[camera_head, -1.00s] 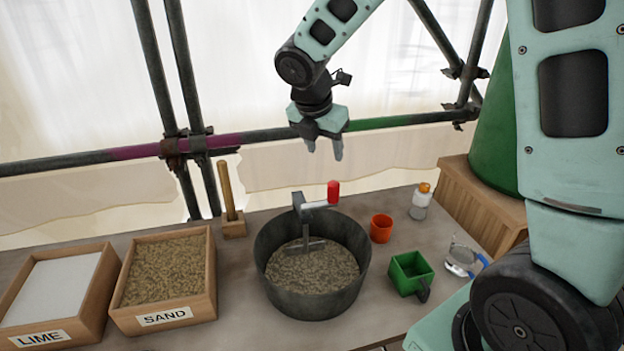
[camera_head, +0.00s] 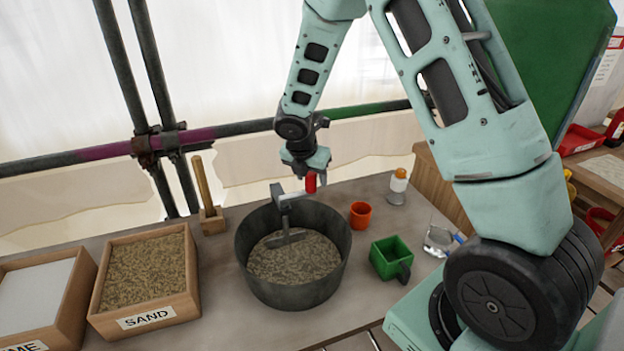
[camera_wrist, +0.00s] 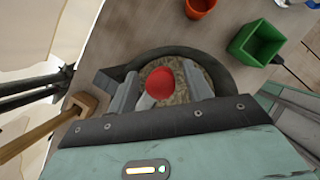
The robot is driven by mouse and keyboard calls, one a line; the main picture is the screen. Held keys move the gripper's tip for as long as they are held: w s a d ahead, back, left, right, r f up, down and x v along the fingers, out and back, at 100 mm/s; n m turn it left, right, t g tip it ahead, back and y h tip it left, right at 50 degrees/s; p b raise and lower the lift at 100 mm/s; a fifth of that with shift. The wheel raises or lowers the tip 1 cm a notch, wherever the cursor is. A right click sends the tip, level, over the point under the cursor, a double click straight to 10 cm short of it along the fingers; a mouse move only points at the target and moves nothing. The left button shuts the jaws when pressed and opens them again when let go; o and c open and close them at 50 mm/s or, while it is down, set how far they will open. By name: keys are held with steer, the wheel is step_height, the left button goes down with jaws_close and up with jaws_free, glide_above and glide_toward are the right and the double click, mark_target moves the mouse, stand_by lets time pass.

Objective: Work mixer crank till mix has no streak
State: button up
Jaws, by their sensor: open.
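A dark round mixer tub (camera_head: 293,283) stands on the bench with a speckled grey-brown mix (camera_head: 305,262) in it; I cannot make out a streak. Its metal crank (camera_head: 290,199) has a paddle down in the mix and ends in an upright red knob (camera_head: 311,182). My gripper (camera_head: 312,178) is at the red knob from above. In the wrist view the open fingers (camera_wrist: 160,92) stand on either side of the knob (camera_wrist: 160,84), with gaps visible. The mix is partly hidden there by the knob and fingers.
A sand box (camera_head: 147,280) and a lime box (camera_head: 40,300) stand left of the tub, and a wooden-handled tool (camera_head: 202,185) behind. An orange cup (camera_head: 360,214), a green scoop (camera_head: 391,258), a glass jug (camera_head: 438,240) and a capped bottle (camera_head: 398,187) stand to the right.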

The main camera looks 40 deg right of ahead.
steer(key=shift+x, duration=0.75)
jaws_close()
steer(key=shift+s, duration=0.15)
